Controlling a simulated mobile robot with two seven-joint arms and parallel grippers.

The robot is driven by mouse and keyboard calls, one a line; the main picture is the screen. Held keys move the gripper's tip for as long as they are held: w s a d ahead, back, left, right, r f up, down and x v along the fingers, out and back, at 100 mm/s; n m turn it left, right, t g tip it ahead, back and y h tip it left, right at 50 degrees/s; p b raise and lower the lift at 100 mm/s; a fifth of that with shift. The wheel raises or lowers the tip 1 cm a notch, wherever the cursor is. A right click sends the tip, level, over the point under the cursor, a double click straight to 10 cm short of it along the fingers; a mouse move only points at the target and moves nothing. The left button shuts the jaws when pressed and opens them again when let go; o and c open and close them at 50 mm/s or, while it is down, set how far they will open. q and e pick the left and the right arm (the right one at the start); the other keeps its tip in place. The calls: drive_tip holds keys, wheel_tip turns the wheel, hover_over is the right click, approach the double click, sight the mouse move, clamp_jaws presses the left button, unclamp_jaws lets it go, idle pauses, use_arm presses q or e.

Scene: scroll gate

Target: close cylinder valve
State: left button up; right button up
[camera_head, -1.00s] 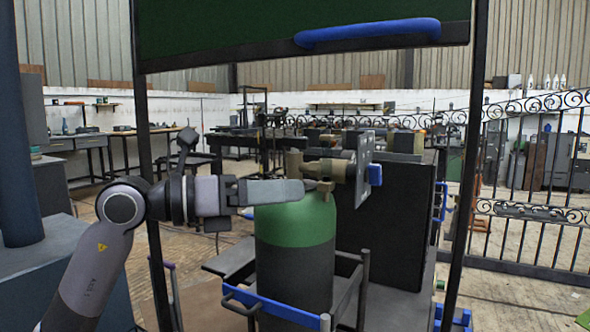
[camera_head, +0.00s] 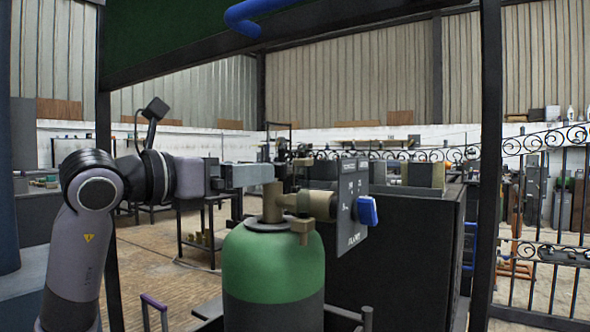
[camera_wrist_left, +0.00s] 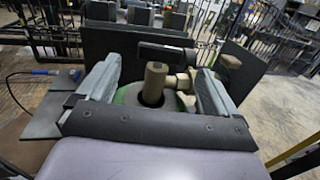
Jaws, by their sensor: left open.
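The gas cylinder (camera_head: 273,268) stands upright, with a green shoulder and a dark lower body. Its brass-coloured valve (camera_head: 272,203) has an upright stem and a side arm pointing right. The valve stem also shows in the left wrist view (camera_wrist_left: 154,83), with part of the green shoulder below it. My left gripper (camera_head: 262,177) comes in from the left at the height of the stem's top. In the left wrist view my left gripper (camera_wrist_left: 158,82) is open, one finger on each side of the stem, with visible gaps. My right gripper is not in view.
A dark panel with white lettering (camera_head: 352,205) and a blue knob (camera_head: 367,211) stands just right of the valve. A large dark box (camera_head: 400,255) is behind it. Dark frame posts (camera_head: 487,170) and a blue overhead handle (camera_head: 245,18) surround the cylinder.

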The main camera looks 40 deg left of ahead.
use_arm(q)
drive_tip(key=shift+w+d+p, duration=0.2)
drive_tip(key=shift+w+p, duration=0.1)
drive_tip(key=shift+w, duration=1.45)
drive_tip(key=shift+w+d+p, duration=0.15)
drive_tip(key=shift+w+p, duration=0.1)
drive_tip(key=shift+w, duration=1.45)
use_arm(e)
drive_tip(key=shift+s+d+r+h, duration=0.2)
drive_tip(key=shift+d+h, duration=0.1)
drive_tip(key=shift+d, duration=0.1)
use_arm(q)
drive_tip(key=c, duration=1)
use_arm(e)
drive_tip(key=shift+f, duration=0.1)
